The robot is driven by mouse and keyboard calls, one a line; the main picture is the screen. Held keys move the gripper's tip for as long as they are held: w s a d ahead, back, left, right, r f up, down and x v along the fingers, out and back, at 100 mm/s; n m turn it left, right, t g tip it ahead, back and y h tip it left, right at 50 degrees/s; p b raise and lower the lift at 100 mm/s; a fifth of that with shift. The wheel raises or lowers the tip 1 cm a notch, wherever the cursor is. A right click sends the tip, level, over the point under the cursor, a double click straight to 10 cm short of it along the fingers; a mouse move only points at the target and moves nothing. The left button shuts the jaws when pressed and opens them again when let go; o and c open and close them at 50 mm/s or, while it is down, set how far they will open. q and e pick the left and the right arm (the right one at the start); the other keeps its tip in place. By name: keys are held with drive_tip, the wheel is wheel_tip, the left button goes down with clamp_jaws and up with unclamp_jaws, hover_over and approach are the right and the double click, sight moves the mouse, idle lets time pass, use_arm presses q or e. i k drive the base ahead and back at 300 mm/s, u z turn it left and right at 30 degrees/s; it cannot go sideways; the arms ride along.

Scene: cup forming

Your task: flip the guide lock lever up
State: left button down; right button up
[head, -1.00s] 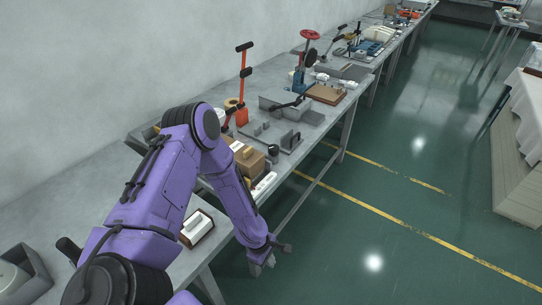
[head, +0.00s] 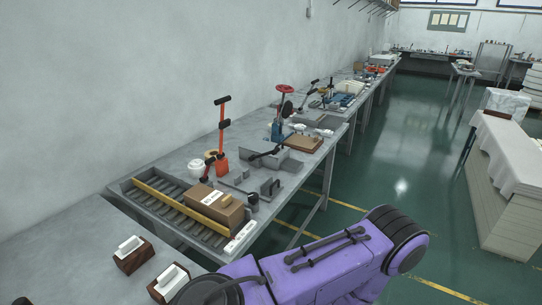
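I cannot tell for sure which part is the guide lock lever. On the long grey bench stands an orange upright press (head: 221,158) with a tall black-gripped handle pointing up. To its right, a dark lever (head: 266,155) lies low against a grey metal box (head: 283,163). A small black-knobbed part (head: 252,198) stands at the bench's front edge, beside a flat grey fixture (head: 268,188). One purple arm of mine crosses the bottom of the head view, in front of the bench. Neither of my grippers shows in this view.
A roller tray (head: 160,205) with a yellow rail holds a cardboard box (head: 214,206). A red-wheeled blue press (head: 279,125) and a brown board (head: 304,144) stand farther along. Two wood-and-white blocks (head: 133,254) sit at the lower left. Green floor is open right of the bench.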

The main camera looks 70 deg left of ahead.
sight(207, 170)
drive_tip(key=z, duration=0.1)
drive_tip(key=i, duration=1.4)
drive_tip(key=u, duration=1.65)
